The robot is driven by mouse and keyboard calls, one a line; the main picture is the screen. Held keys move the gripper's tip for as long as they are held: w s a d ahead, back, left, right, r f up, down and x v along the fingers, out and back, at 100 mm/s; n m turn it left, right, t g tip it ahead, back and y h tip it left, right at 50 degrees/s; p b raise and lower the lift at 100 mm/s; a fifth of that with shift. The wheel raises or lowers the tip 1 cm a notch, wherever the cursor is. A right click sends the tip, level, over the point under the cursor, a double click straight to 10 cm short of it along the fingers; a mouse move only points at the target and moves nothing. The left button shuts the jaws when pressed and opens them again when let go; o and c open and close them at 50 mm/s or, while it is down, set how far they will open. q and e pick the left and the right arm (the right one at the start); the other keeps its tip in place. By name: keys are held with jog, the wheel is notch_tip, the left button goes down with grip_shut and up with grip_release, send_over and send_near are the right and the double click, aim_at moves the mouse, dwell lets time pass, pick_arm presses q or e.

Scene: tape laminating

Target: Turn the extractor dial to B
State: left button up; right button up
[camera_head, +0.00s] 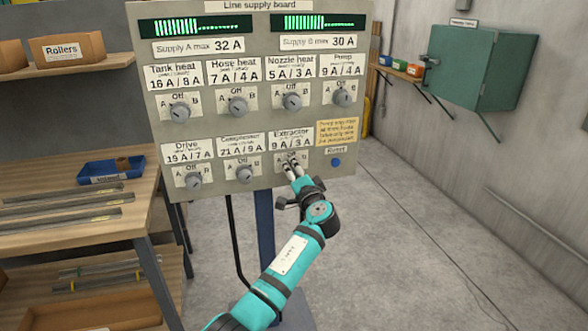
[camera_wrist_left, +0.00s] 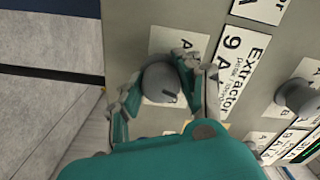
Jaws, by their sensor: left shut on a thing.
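The grey extractor dial (camera_wrist_left: 158,84) is on the line supply board, low and right of the middle. In the head view my gripper mostly hides it. My left gripper (camera_head: 293,170) is at this dial, and in the left wrist view its fingers are shut on the dial from two sides. A dark mark shows at the dial's lower right in that view. Its A letter is visible above the dial there, but the B is hidden, so I cannot tell the exact setting. The Extractor label (camera_head: 291,140) is above the dial. My right gripper is out of view.
The compressor dial (camera_head: 244,174) is left of my gripper and a blue button (camera_head: 336,162) is to its right. The pump dial (camera_head: 342,97) and nozzle heat dial (camera_head: 292,101) are above. A wooden workbench (camera_head: 120,215) stands at left.

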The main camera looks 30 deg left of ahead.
pick_arm(q)
jog(key=m+p, duration=0.2)
jog(key=m, duration=0.2)
jog(key=shift+m, duration=0.5)
jog(key=o, duration=1.2)
jog(key=v, duration=1.2)
